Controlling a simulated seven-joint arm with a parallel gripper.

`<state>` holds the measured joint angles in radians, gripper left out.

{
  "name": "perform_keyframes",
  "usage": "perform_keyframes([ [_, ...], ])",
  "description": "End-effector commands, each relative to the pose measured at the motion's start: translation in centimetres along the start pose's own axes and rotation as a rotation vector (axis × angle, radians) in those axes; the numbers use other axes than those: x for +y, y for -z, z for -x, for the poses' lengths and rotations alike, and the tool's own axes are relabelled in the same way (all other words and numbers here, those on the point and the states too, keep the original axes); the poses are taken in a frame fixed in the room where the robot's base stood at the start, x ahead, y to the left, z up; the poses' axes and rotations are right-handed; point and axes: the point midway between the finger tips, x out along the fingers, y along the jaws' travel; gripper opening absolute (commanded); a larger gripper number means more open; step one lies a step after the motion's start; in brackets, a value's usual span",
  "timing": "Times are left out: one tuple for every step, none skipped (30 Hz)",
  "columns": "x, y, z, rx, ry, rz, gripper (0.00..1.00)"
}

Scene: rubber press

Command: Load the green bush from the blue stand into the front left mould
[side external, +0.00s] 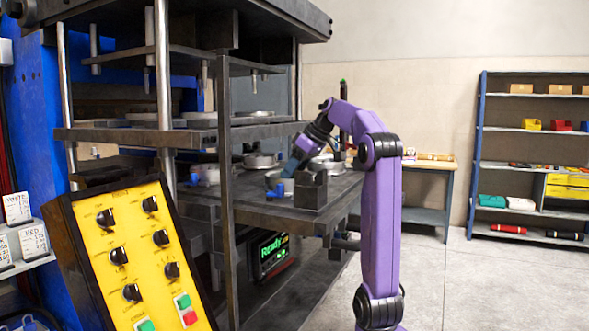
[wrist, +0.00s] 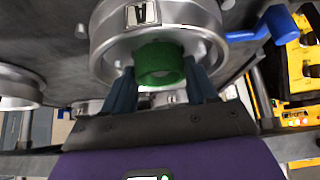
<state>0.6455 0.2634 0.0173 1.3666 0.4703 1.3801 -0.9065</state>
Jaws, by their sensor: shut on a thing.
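My gripper (wrist: 160,77) is shut on the green bush (wrist: 160,62), a short hollow cylinder between its two dark blue fingers. The bush is at a round metal mould (wrist: 104,38) with a label "A" in the wrist view, and overlaps its open middle. I cannot tell whether the bush is above the mould or inside it. In the side external view my gripper (side external: 297,160) reaches down over the press's lower plate, and the bush is hidden there. I cannot make out the blue stand for certain.
A blue handle (wrist: 272,22) sticks out beside the mould. A dark block (side external: 310,190) stands at the plate's near edge. Other round moulds (side external: 260,160) sit nearby. Press posts (side external: 225,150) and an upper plate are close. A yellow control panel (side external: 135,260) stands in front.

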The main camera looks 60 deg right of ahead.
Motion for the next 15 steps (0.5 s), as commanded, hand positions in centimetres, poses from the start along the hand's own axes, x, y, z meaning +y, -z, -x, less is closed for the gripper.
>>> perform_keyframes([
  [-0.01, -0.04, -0.06, 0.000, 0.000, 0.000, 0.30],
  [-0.01, -0.06, -0.09, 0.000, 0.000, 0.000, 0.30],
  [-0.01, -0.09, -0.13, 0.000, 0.000, 0.000, 0.30],
  [-0.01, -0.11, -0.16, 0.000, 0.000, 0.000, 0.30],
  [-0.01, -0.13, -0.18, 0.000, 0.000, 0.000, 0.30],
  [-0.02, -0.16, -0.22, 0.000, 0.000, 0.001, 0.30],
  [-0.02, -0.18, -0.25, 0.000, 0.000, 0.001, 0.30],
  [-0.02, -0.20, -0.28, 0.000, 0.000, 0.001, 0.30],
  [-0.02, -0.23, -0.32, 0.000, 0.000, 0.001, 0.30],
  [-0.02, -0.25, -0.36, 0.000, 0.000, 0.001, 0.30],
  [-0.03, -0.28, -0.39, 0.000, 0.000, 0.001, 0.30],
  [-0.03, -0.31, -0.43, 0.000, 0.001, 0.001, 0.30],
  [-0.03, -0.34, -0.47, 0.000, 0.001, 0.001, 0.30],
  [-0.03, -0.36, -0.50, 0.000, 0.001, 0.001, 0.30],
  [-0.03, -0.39, -0.55, 0.000, 0.001, 0.001, 0.30],
])
